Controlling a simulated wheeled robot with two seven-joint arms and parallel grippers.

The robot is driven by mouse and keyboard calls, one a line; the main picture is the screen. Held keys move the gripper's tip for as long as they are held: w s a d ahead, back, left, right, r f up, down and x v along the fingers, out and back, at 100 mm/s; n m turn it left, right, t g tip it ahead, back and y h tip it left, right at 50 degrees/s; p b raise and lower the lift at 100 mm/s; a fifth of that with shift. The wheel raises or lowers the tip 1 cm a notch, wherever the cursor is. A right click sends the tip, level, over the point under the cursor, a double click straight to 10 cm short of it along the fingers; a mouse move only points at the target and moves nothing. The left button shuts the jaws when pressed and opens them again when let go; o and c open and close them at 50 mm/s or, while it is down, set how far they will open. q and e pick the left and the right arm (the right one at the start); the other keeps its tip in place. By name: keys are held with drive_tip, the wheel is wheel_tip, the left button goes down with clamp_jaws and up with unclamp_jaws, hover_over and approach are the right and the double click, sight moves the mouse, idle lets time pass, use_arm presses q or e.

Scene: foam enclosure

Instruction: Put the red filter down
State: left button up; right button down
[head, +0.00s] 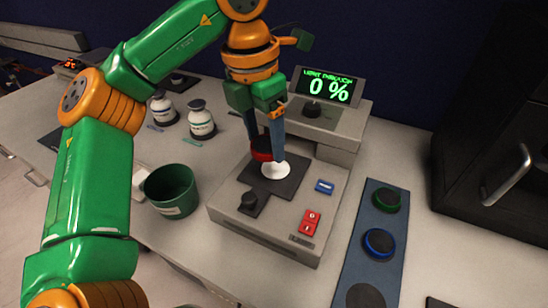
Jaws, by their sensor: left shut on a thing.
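My left gripper (275,152) points down over the grey light-meter device (237,228). It is shut on the red filter (261,154), a dark round piece with a red rim, partly hidden by the fingers. The filter is just above or at the bright white spot (275,171) on the device's dark plate; I cannot tell whether it touches. The display (328,87) reads 0 %. A blue mat (359,258) on the right bears a green-rimmed filter (387,199), a blue-rimmed filter (379,242) and a bare dark round spot (365,297) at its near end. My right gripper is out of view.
A dark green cup (171,191) stands left of the device. Two white bottles with dark caps (201,120) stand behind it. A black cabinet (490,140) stands at the right.

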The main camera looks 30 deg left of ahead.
use_arm(q)
drive_tip(key=p, duration=0.1)
hover_over(276, 168)
drive_tip(key=f, duration=0.4)
drive_tip(key=shift+s+a+f, duration=0.1)
drive_tip(key=shift+s+f, duration=0.2)
drive_tip(key=shift+s, duration=0.1)
wheel_tip(276, 168, down, 3)
drive_tip(key=shift+w+f, duration=0.1)
drive_tip(key=shift+w, duration=0.05)
drive_tip(key=shift+f, duration=0.3)
drive_tip(key=o, duration=1.4)
drive_tip(key=shift+c, duration=0.2)
drive_tip(key=shift+r, duration=0.35)
drive_tip(key=r, duration=0.4)
drive_tip(key=s+r, duration=0.1)
drive_tip(key=r, duration=0.2)
drive_tip(key=r+p, duration=0.1)
drive_tip(key=r, duration=0.3)
drive_tip(key=shift+s+a+r, duration=0.15)
drive_tip(key=shift+s+r, duration=0.05)
drive_tip(key=shift+r, duration=0.15)
drive_tip(key=shift+f, duration=0.1)
